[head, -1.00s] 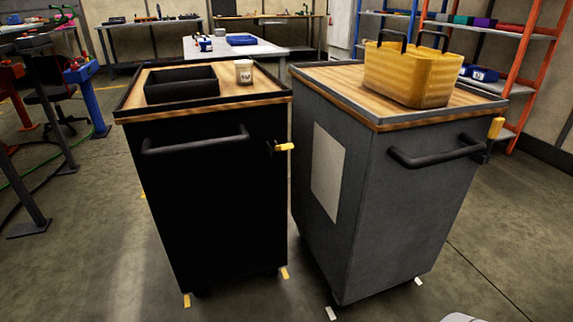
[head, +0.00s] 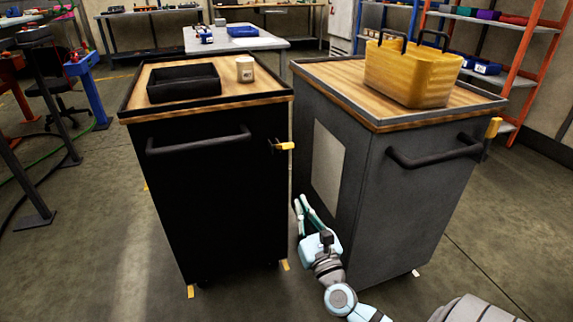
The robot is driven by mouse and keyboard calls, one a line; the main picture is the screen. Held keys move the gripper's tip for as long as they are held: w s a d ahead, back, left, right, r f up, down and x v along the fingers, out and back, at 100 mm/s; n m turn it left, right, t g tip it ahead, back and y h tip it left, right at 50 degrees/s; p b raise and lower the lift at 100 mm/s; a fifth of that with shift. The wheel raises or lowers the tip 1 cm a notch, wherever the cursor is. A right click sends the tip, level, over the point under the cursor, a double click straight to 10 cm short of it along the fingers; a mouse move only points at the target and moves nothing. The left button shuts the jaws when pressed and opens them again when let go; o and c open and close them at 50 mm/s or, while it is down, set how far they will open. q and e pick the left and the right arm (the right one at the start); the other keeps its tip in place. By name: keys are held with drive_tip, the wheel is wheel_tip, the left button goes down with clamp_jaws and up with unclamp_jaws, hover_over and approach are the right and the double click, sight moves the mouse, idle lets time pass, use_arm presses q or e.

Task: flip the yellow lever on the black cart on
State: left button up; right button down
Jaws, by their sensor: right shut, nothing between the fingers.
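The black cart (head: 215,215) stands left of centre in the head view, with a wooden top and a black handle bar. The yellow lever (head: 284,146) sticks out sideways to the right from the upper right edge of its front face. My right gripper (head: 301,199) is shut and empty. It points up, in front of the gap between the two carts, below the lever and apart from it. My left gripper is not in view.
A grey cart (head: 410,210) stands close on the right, with its own yellow lever (head: 493,127) and a yellow basket (head: 412,75) on top. A black tray (head: 184,83) and a cup (head: 245,69) sit on the black cart. The floor in front is clear.

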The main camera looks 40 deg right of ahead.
sight(281, 147)
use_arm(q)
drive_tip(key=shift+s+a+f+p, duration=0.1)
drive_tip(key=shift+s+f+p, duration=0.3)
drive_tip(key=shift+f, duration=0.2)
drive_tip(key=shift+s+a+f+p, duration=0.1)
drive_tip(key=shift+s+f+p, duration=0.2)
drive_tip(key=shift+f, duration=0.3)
use_arm(e)
drive_tip(key=r+x, duration=0.2)
drive_tip(key=x, duration=1)
drive_tip(key=shift+s+r, duration=0.3)
drive_tip(key=shift+r, duration=0.15)
